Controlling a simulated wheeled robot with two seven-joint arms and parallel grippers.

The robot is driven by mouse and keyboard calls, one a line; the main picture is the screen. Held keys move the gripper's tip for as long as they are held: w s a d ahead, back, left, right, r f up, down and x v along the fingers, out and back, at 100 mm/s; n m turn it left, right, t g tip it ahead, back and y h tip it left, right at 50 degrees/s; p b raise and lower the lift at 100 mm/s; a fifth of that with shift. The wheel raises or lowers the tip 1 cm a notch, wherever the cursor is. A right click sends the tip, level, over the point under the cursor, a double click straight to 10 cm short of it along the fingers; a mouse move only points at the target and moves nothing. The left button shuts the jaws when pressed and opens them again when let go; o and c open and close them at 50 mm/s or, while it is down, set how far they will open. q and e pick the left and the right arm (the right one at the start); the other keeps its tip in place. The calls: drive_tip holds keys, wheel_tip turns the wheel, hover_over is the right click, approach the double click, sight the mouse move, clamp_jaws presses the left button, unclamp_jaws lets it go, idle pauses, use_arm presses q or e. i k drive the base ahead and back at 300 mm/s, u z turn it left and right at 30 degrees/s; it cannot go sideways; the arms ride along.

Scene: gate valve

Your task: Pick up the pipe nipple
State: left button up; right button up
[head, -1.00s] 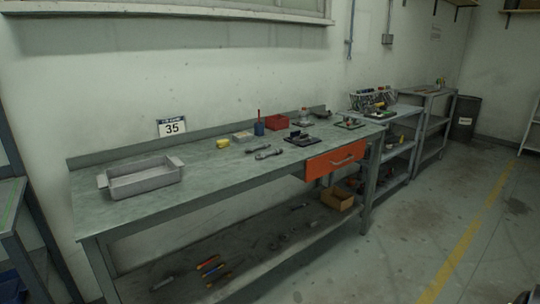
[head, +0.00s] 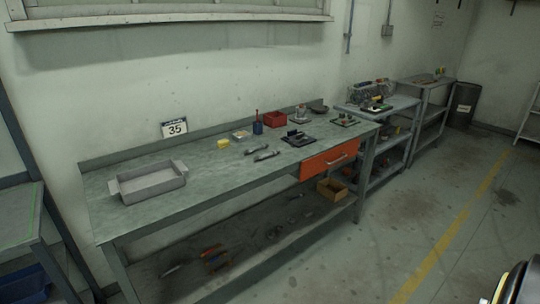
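I cannot pick out the pipe nipple for sure at this distance. Two small grey metal pieces (head: 266,155) lie near the middle of the workbench (head: 215,180), and what they are is too small to tell. A dark mat (head: 299,139) with small dark parts on it lies to their right. Neither of my grippers shows in the head view.
A grey metal tray (head: 150,184) stands at the bench's left end. A yellow block (head: 223,144), a blue cup (head: 257,128) and a red bin (head: 275,119) stand towards the back. An orange drawer (head: 328,159) hangs under the front edge. Open floor (head: 400,210) lies to the right.

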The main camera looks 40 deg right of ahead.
sight(272, 153)
drive_tip(key=u, duration=0.3)
drive_tip(key=k, duration=0.25)
drive_tip(key=z, duration=1.75)
drive_tip(key=i, duration=1.45)
drive_tip(key=u, duration=0.15)
drive_tip(key=i, duration=1.35)
drive_tip(key=u, duration=1.05)
drive_tip(key=i, duration=0.2)
drive_tip(key=u, duration=0.25)
